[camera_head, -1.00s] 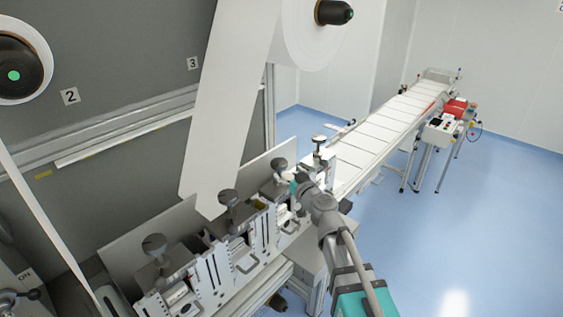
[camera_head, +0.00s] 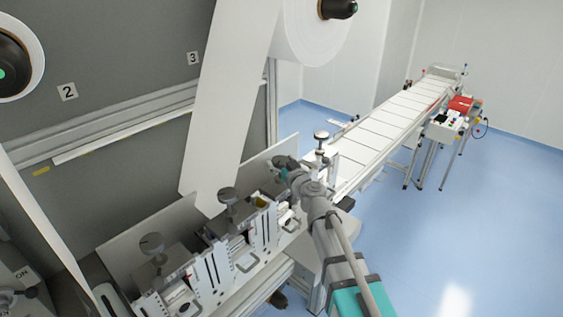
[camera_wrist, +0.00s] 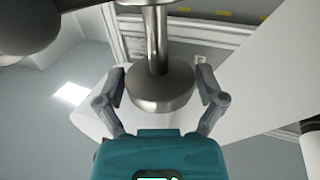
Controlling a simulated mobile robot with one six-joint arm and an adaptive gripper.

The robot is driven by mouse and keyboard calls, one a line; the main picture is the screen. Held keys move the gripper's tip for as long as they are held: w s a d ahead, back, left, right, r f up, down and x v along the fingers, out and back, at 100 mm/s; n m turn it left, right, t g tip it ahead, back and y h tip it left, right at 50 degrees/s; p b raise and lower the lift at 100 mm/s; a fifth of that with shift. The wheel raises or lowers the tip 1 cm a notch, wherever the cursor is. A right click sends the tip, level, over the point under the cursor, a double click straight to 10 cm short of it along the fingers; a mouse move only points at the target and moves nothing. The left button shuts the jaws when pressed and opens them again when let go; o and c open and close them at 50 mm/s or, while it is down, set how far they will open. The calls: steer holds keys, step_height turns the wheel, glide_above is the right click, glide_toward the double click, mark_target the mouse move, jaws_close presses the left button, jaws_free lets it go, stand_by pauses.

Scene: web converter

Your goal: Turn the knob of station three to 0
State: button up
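A round metal knob (camera_wrist: 160,92) on a shaft fills the middle of the wrist view. My gripper (camera_wrist: 159,80) is open, with one finger on each side of this knob and a small gap showing at each side. In the head view, my gripper (camera_head: 285,168) is at the third knob position from the left in the row and hides that knob. The other knobs stand clear: the first (camera_head: 152,243), the second (camera_head: 229,195) and the far one (camera_head: 321,136). No scale or number on the knob can be read.
A white web (camera_head: 220,100) hangs from a roll (camera_head: 310,35) close behind the knobs. Signs 2 (camera_head: 68,92) and 3 (camera_head: 193,58) are on the grey panel. A conveyor (camera_head: 390,125) runs off to the right; the blue floor there is open.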

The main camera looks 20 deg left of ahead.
steer(key=c, duration=0.6)
steer(key=shift+n+g+y, duration=0.5)
steer(key=shift+g, duration=0.1)
steer(key=shift+w+n+g+y, duration=0.15)
steer(key=shift+n+g+y, duration=1.1)
steer(key=shift+g, duration=0.55)
steer(key=n+g+y, duration=0.1)
steer(key=n+g, duration=0.3)
steer(key=g, duration=0.1)
steer(key=shift+w+g, duration=0.1)
steer(key=shift+g, duration=0.2)
steer(key=n+g, duration=0.3)
steer(key=g, duration=0.2)
steer(key=shift+s+n+g, duration=0.2)
steer(key=shift+n+g, duration=0.35)
steer(key=shift+g, duration=0.15)
